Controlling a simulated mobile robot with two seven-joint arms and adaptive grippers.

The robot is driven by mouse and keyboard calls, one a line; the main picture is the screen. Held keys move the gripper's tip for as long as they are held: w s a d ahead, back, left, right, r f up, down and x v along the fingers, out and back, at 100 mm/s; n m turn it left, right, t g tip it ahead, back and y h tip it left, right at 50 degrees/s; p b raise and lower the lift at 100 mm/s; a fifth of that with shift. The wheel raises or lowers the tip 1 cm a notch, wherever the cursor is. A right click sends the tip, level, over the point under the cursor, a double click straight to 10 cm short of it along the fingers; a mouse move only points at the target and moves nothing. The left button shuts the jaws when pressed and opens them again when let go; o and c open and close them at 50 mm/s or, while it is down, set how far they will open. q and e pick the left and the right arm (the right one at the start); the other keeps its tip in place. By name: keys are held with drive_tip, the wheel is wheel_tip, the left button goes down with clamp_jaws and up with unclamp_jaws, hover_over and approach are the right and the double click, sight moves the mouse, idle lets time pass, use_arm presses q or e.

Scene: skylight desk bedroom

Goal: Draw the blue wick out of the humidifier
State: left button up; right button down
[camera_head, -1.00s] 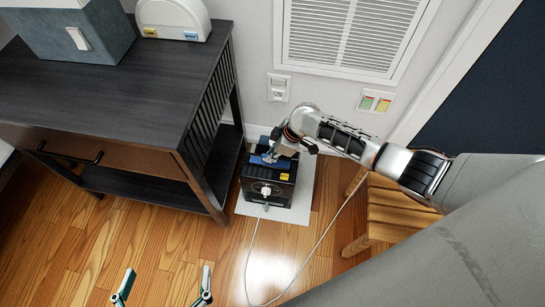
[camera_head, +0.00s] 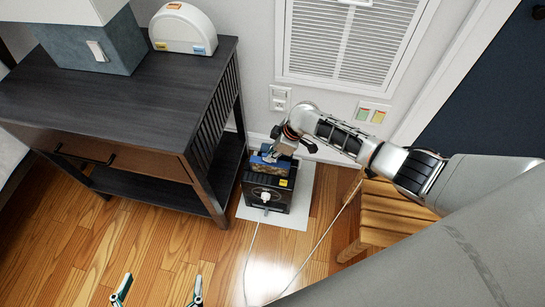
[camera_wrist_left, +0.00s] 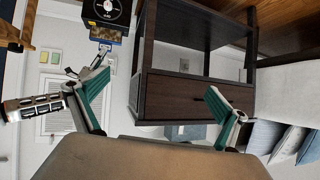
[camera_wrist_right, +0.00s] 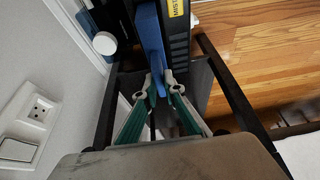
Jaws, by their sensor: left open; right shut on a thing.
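The humidifier (camera_head: 268,196) is a black box with a yellow label and a white knob, on a white mat (camera_head: 292,214) on the floor. The blue wick (camera_head: 262,165), a blue frame with a brownish panel, stands up out of its top. It also shows in the left wrist view (camera_wrist_left: 108,36). In that view its lower part seems still inside the box. My right gripper (camera_head: 277,154) is shut on the wick's upper edge; its fingertips pinch the blue edge in the right wrist view (camera_wrist_right: 160,88). My left gripper (camera_head: 162,277) is open and empty, well away from the humidifier.
A dark side table (camera_head: 110,110) stands close left of the humidifier, holding a white rounded device (camera_head: 184,28). A wooden stool (camera_head: 385,215) is at the right. A cord (camera_head: 250,262) lies on the floor. The wall with its vent (camera_head: 350,40) is just behind.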

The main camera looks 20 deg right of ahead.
wheel_tip(320, 180, up, 2)
drive_tip(key=shift+w+p, duration=0.15)
drive_tip(key=shift+p, duration=0.25)
drive_tip(key=shift+r, duration=0.45)
drive_tip(key=shift+r+p, duration=0.95)
drive_tip(key=shift+r, duration=0.15)
drive_tip(key=shift+r+p, duration=0.5)
drive_tip(key=shift+r, duration=0.4)
drive_tip(key=shift+r+p, duration=0.4)
drive_tip(key=shift+r, duration=0.3)
use_arm(q)
drive_tip(key=shift+s+a+f+y+p, duration=0.15)
drive_tip(key=shift+a+p, duration=0.1)
drive_tip(key=shift+a, duration=0.25)
drive_tip(key=shift+s+a+r+y+p, duration=0.1)
drive_tip(key=shift+s+a+y+p, duration=0.15)
drive_tip(key=shift+a, duration=0.25)
drive_tip(key=shift+s+a+f+y+p, duration=0.1)
drive_tip(key=shift+a+p, duration=0.15)
drive_tip(key=shift+a, duration=0.25)
use_arm(e)
drive_tip(key=shift+r, duration=1.05)
